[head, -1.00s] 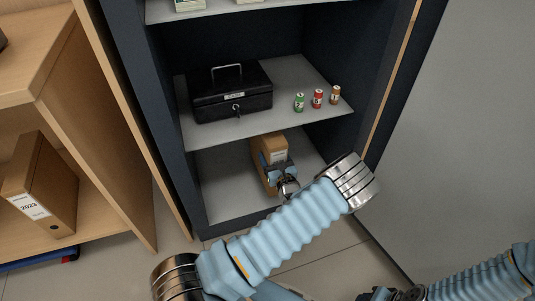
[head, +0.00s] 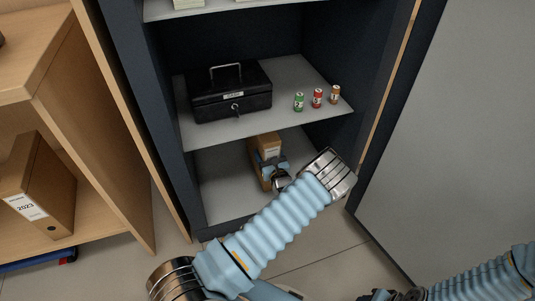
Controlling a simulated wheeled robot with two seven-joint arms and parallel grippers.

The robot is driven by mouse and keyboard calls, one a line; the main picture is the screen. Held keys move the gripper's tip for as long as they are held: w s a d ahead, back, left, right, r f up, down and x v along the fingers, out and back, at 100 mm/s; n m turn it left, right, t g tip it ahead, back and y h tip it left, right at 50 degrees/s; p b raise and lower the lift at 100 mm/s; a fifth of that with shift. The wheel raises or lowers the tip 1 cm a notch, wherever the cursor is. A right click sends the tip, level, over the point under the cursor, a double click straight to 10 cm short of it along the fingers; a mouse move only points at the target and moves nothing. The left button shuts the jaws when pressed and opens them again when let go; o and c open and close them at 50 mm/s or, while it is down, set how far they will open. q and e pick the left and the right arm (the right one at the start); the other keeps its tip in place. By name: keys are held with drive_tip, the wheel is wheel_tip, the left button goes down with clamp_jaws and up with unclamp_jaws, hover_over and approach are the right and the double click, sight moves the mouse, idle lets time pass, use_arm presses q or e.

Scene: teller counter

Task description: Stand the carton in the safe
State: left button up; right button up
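The brown carton (head: 269,148) is inside the safe, on its bottom floor (head: 222,190), below the middle shelf. It looks upright. My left gripper (head: 270,167) is at the carton's near side, with its fingers around it, and looks shut on it. The wrist and forearm cover part of the carton's lower right, so its contact with the floor is partly hidden. The dark safe (head: 173,150) stands open. My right arm shows at the lower right; its gripper (head: 385,295) is only partly visible at the bottom edge.
The middle shelf (head: 300,75) above the carton holds a black cash box (head: 231,92) and three small cans (head: 318,98). A grey door or panel (head: 450,130) is at the right. A wooden shelf unit (head: 50,80) with a binder (head: 40,190) stands at the left.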

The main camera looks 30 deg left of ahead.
use_arm(q)
drive_tip(key=shift+f, duration=0.1)
drive_tip(key=o, duration=1.3)
drive_tip(key=shift+f, duration=0.15)
drive_tip(key=o, duration=0.5)
drive_tip(key=p+v, duration=0.1)
drive_tip(key=v, duration=1.1)
drive_tip(key=s+d+f+n+g+h, duration=0.3)
drive_tip(key=s+f+n+g+h, duration=0.45)
drive_tip(key=f+n, duration=0.5)
drive_tip(key=s+d+r+n+g+h, duration=0.3)
drive_tip(key=s+d+r+n+h, duration=0.2)
drive_tip(key=s+d+n+h, duration=0.5)
drive_tip(key=s+d+n, duration=0.2)
drive_tip(key=s+n, duration=0.2)
drive_tip(key=n, duration=0.1)
drive_tip(key=shift+s+d+r, duration=0.2)
drive_tip(key=shift+s+d, duration=0.05)
